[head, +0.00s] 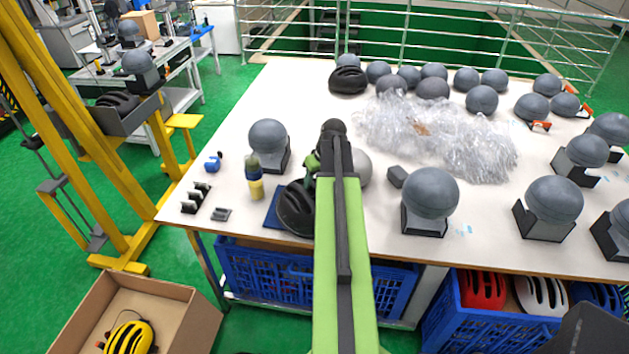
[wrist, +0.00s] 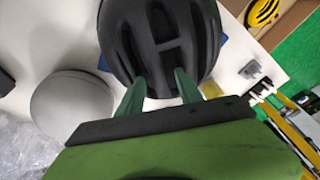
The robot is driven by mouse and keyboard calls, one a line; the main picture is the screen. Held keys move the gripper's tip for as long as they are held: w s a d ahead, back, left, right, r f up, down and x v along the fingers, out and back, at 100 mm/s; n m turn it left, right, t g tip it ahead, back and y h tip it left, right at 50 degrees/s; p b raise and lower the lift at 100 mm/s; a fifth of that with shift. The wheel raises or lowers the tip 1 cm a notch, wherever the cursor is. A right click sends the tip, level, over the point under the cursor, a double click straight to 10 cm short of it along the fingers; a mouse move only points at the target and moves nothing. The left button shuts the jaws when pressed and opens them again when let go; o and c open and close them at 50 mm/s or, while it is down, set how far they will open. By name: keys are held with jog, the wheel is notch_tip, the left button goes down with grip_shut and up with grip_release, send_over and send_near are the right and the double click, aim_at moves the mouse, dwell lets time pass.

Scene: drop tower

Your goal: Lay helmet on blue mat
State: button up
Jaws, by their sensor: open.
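A black vented helmet (head: 297,208) lies on the blue mat (head: 272,213) near the table's front edge. The helmet covers most of the mat, and my arm hides part of its right side in the head view. In the wrist view the helmet (wrist: 160,38) fills the top middle, with small bits of the blue mat (wrist: 104,64) showing beside it. My gripper (wrist: 160,76) is open, its two green fingers apart and overlapping the helmet's near edge in the picture. Nothing is clamped between them. I cannot tell whether the fingertips touch the helmet.
A grey ball (wrist: 72,106) lies close beside my gripper. A yellow-and-blue bottle (head: 254,178) stands left of the helmet. Grey headforms (head: 430,195) stand to the right, plastic wrap (head: 440,135) lies behind. Another black helmet (head: 348,80) sits at the back.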

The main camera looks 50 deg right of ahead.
jog(key=p+v, duration=1)
jog(key=v, duration=0.1)
jog(key=shift+r+p, duration=0.3)
jog(key=shift+r, duration=0.1)
jog(key=shift+s, duration=0.1)
jog(key=w+a+n+g, duration=0.1)
jog(key=w+a, duration=0.4)
jog(key=a, duration=0.7)
jog(key=w+a+n+g, duration=0.1)
jog(key=w+a, duration=0.4)
jog(key=a, duration=0.8)
jog(key=s+a+f+n+g, duration=0.1)
jog(key=s+a, duration=0.1)
jog(key=a, duration=2)
jog(key=shift+a, duration=0.35)
